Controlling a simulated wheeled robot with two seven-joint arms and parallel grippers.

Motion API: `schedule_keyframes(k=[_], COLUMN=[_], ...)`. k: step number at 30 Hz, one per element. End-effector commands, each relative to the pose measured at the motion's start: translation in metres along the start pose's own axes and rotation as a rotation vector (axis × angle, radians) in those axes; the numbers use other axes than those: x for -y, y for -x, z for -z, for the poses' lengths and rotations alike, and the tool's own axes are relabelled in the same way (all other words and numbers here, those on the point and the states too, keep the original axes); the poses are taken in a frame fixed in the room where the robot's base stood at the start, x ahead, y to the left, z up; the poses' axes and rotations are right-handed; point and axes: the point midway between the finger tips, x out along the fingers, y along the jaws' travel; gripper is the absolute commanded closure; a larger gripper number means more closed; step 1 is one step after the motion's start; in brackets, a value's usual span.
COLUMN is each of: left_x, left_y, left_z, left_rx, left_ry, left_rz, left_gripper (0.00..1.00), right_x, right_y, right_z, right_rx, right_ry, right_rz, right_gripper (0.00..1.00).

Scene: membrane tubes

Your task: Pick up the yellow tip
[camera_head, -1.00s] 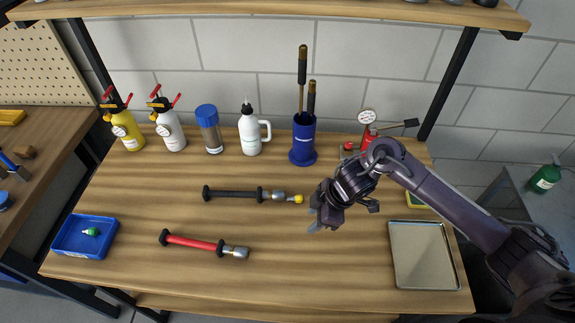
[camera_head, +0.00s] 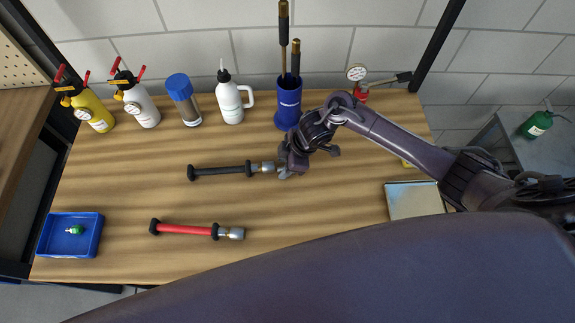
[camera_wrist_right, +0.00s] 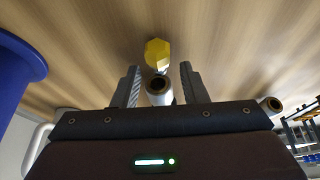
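The yellow tip (camera_wrist_right: 157,53) shows in the right wrist view, just above the open metal end of the black tube (camera_wrist_right: 159,89) in the picture. I cannot tell whether they touch. In the head view the black tube (camera_head: 222,171) lies on the table, and my right gripper (camera_head: 284,172) is at its metal end, hiding the tip. In the wrist view the right gripper (camera_wrist_right: 160,85) is open, with one finger on each side of the metal end and clear gaps. The tip sits a little beyond the fingertips in the picture. My left gripper is not in view.
A red tube (camera_head: 187,230) lies nearer the front. A blue tray (camera_head: 97,238) holding a green tip (camera_head: 75,230) is at left. A blue holder (camera_head: 288,108) with rods stands close behind the right gripper. Bottles line the back. A metal tray (camera_head: 415,202) is at right.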

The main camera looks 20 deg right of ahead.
Motion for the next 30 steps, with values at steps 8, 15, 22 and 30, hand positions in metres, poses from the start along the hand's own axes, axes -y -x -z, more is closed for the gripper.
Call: schedule_keyframes(k=[8, 15, 22, 30], left_x=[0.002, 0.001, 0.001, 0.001], left_y=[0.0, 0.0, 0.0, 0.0], left_z=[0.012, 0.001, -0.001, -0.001], left_rx=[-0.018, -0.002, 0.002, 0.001], left_ry=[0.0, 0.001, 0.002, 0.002], left_rz=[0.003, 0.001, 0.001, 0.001], left_gripper=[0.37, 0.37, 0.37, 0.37], right_x=[0.0, 0.0, 0.0, -0.001], right_y=[-0.007, -0.007, -0.006, -0.003], right_z=[0.0, 0.0, 0.0, 0.002], right_rx=[0.001, 0.001, 0.0, 0.0], right_ry=[0.002, 0.002, 0.001, 0.002], right_rz=[-0.001, -0.001, -0.001, -0.001], right_gripper=[0.61, 0.88, 1.0, 1.0])
